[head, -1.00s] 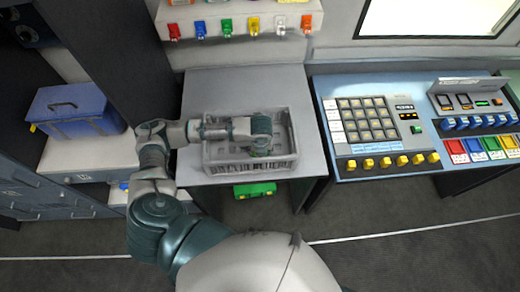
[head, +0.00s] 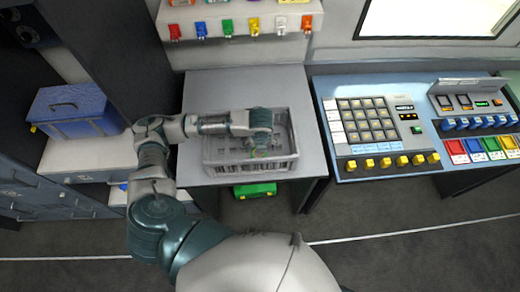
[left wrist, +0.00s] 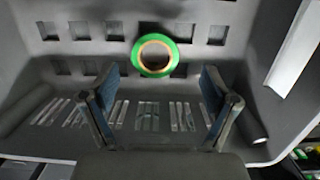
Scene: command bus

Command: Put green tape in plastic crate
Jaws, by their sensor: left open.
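The green tape (left wrist: 155,55) is a ring with a pale tan inner edge. In the left wrist view it is inside the grey plastic crate (left wrist: 40,75), past my fingertips and apart from both fingers. I cannot tell whether it rests on the crate floor. My left gripper (left wrist: 155,88) is open, with the fingers spread wide and nothing between them. In the head view the crate (head: 225,165) stands on the grey table, and my left gripper (head: 260,145) points down over its right half. A little green shows under the gripper there. My right gripper is not in view.
A green case (head: 255,190) is under the table. A blue toolbox (head: 73,110) sits on the left cabinet. A control console (head: 380,120) is on the right, and a shelf with coloured switches (head: 240,28) hangs behind. The table behind the crate is clear.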

